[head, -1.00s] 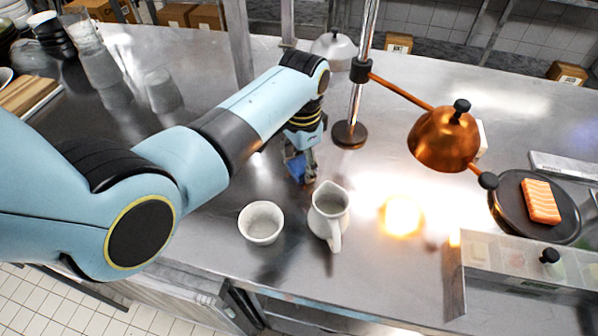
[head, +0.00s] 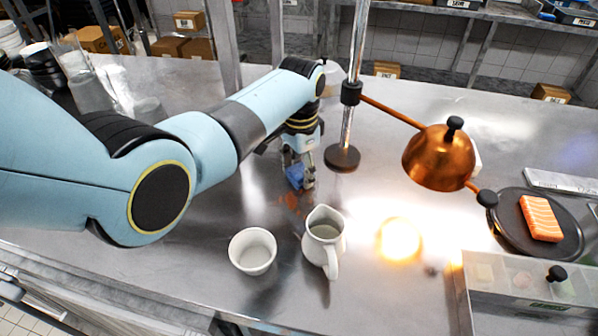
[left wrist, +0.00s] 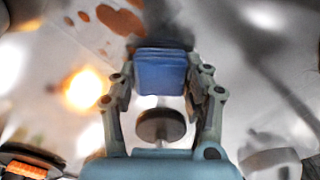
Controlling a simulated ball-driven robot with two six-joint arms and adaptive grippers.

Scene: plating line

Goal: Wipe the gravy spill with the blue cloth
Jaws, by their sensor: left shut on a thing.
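The blue cloth (left wrist: 160,72) is a folded block between the fingers of my left gripper (left wrist: 158,85), which is shut on it. In the head view my left gripper (head: 300,178) points down with the cloth (head: 294,177) at its tip, close to the steel counter. I cannot tell whether the cloth touches the counter. The gravy spill (head: 291,202) shows as brown patches just in front of the cloth. In the left wrist view the spill (left wrist: 118,18) lies as brown blotches beside the cloth, at upper left. My right gripper is not in view.
A white bowl (head: 252,251) and a white jug (head: 323,240) stand in front of the spill. The lamp's round base (head: 342,158) is close to the right of my gripper, with a copper shade (head: 439,158) further right. A black plate (head: 510,240) holds salmon.

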